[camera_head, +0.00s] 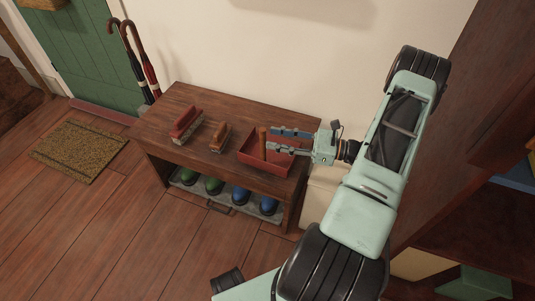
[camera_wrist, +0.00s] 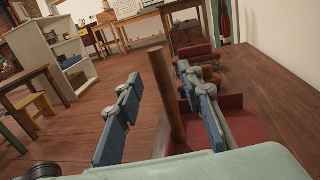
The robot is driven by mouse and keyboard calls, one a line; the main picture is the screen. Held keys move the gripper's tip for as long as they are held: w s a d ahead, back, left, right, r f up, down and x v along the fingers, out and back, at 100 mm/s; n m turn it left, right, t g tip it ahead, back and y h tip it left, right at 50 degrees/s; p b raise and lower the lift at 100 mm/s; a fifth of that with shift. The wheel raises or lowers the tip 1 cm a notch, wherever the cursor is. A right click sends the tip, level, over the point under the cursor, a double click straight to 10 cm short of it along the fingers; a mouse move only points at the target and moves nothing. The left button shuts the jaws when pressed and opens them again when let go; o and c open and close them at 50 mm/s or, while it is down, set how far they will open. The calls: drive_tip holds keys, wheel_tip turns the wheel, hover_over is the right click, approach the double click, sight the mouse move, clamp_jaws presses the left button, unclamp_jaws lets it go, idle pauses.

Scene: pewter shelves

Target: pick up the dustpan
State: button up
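The dustpan (camera_head: 255,158) is a dark red pan with an upright brown wooden handle, at the right end of the wooden bench top. In the wrist view its pan (camera_wrist: 247,126) is at the right and its handle rises in the middle. My gripper (camera_head: 272,139) reaches in from the right, low over the pan. In the wrist view my gripper (camera_wrist: 158,75) is open, with the handle standing between its blue-padded fingers. The handle is nearer the right finger; I cannot tell whether they touch. Part of the pan is hidden by the fingers.
A red brush (camera_head: 186,122) and a smaller orange-brown brush (camera_head: 220,137) lie left of the dustpan on the bench (camera_head: 160,117). Green and blue shoes (camera_head: 241,195) stand on its lower shelf. The wall (camera_head: 250,60) is close behind. Umbrellas (camera_head: 140,70) lean at the left.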

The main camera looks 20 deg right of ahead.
sight(263, 136)
drive_tip(key=b+x, duration=0.1)
drive_tip(key=x, duration=0.3)
drive_tip(key=shift+w+a+f, duration=0.1)
drive_tip(key=shift+w+a, duration=0.1)
clamp_jaws()
